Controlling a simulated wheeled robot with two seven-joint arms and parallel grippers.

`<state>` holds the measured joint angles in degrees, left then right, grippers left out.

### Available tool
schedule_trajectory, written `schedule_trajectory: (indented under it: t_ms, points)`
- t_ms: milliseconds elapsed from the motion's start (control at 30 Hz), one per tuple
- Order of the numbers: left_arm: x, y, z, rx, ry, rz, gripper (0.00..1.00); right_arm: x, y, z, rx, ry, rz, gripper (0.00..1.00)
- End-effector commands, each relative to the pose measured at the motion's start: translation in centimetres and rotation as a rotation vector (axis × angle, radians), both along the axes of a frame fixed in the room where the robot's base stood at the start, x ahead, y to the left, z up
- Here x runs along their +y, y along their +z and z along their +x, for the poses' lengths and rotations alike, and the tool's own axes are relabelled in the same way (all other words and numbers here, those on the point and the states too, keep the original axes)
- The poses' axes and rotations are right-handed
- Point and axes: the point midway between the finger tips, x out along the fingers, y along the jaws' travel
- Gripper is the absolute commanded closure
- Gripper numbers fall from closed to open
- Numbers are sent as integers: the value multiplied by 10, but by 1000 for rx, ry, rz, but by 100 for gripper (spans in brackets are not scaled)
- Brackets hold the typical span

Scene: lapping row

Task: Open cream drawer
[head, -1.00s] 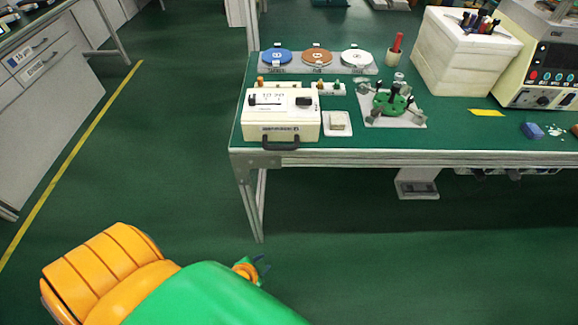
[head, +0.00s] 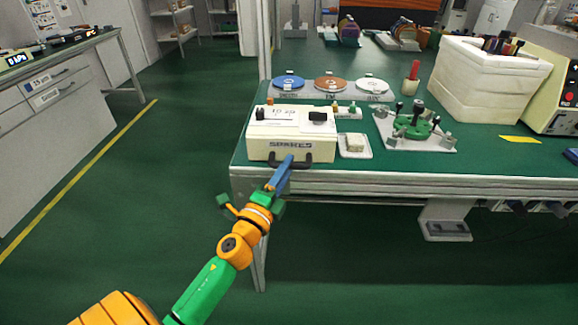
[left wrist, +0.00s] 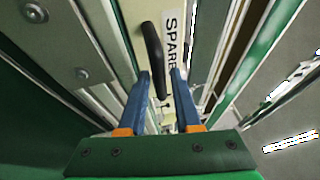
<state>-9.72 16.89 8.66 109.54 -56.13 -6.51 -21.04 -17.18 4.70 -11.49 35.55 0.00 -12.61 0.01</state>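The cream drawer unit (head: 268,150), marked SPARES, stands at the front left of the green bench with a dark handle (head: 302,160) on its front. It appears shut. My left gripper (head: 284,165) is at the handle in the head view, its blue fingers covering part of it. In the left wrist view the fingers (left wrist: 160,78) are apart, with the black handle (left wrist: 153,50) ahead and its lower end showing between them. I cannot tell whether they touch it. My right gripper is in neither view.
A small white dish (head: 356,147) and a green fixture (head: 415,126) stand to the right of the drawer unit. Blue, brown and white discs lie behind it. The bench's front edge (head: 400,182) runs just below. Open floor lies to the left.

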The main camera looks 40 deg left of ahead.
Motion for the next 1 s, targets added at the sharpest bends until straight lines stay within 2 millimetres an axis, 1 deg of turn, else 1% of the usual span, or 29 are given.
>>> schedule_trajectory:
  t_ms: [33,133,367,400,467,500,1000]
  points:
    - [1,2,7,-1,0,-1,68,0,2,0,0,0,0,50]
    - [2,3,15,1,1,-1,68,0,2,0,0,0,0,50]
    - [2,2,16,3,1,-3,68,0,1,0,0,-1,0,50]
    - [2,1,16,3,1,-3,79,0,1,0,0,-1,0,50]
    - [2,1,16,3,0,-3,95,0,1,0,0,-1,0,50]
    - [2,1,16,3,0,-3,100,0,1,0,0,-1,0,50]
    - [2,1,16,2,0,-4,100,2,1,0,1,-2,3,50]
